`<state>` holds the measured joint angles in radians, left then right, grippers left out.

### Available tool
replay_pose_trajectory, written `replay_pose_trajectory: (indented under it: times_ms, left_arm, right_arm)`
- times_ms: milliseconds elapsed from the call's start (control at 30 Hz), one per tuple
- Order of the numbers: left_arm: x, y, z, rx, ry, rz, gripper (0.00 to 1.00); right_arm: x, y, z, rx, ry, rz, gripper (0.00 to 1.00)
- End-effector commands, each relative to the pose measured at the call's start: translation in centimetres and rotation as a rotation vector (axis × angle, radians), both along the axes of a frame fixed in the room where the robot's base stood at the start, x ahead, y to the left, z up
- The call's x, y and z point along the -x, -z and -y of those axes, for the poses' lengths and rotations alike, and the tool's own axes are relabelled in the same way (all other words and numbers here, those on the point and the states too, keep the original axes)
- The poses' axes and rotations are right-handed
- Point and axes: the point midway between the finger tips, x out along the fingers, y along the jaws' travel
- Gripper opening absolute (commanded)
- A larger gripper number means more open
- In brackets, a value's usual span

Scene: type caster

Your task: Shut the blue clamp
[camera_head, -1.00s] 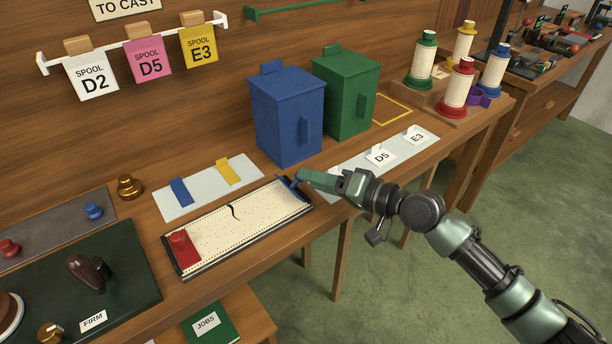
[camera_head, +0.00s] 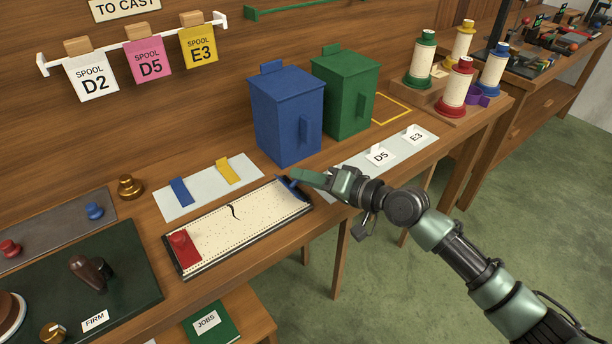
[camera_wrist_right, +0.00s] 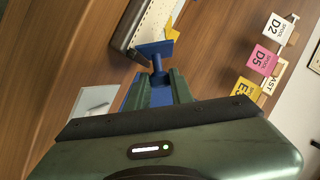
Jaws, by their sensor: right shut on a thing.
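The blue clamp (camera_head: 287,184) sits at the right end of a long cream perforated board (camera_head: 245,218) in a dark frame. My right gripper (camera_head: 299,179) is at the clamp, shut on its blue handle. In the right wrist view the blue clamp (camera_wrist_right: 154,48) shows just past the fingertips, and its stem runs down between the fingers of my gripper (camera_wrist_right: 157,82). The fingers hide part of the handle. I cannot tell whether the clamp's plate touches the board. My left gripper is not in view.
A red clamp block (camera_head: 184,250) sits at the board's left end, and a dark curved mark lies mid-board. A blue bin (camera_head: 287,115) and a green bin (camera_head: 345,92) stand behind. A pale mat (camera_head: 208,187) holds blue and yellow strips. The table's front edge is close.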

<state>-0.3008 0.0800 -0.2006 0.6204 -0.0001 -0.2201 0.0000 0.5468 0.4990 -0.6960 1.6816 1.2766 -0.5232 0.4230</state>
Motion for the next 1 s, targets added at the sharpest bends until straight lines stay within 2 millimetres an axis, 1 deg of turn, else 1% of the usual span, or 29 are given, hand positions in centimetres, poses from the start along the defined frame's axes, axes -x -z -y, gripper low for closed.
replay_pose_trajectory:
  times_ms: [267, 500, 700, 800, 1000]
  left_arm:
    - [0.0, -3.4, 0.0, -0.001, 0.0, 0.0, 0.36]
    - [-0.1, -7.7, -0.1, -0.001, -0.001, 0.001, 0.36]
    - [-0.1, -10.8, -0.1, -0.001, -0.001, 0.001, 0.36]
    - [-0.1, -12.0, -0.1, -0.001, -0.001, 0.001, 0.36]
    - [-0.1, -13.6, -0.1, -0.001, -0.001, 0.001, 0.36]
  right_arm:
    - [0.4, -0.9, -0.5, 0.115, -0.001, 0.079, 0.0]
    - [1.0, -1.4, -1.3, 0.286, -0.002, 0.203, 0.0]
    - [1.5, -1.4, -2.0, 0.436, -0.002, 0.312, 0.0]
    - [1.7, -1.2, -2.3, 0.508, -0.002, 0.364, 0.0]
    - [2.1, -0.9, -2.8, 0.627, -0.001, 0.452, 0.0]
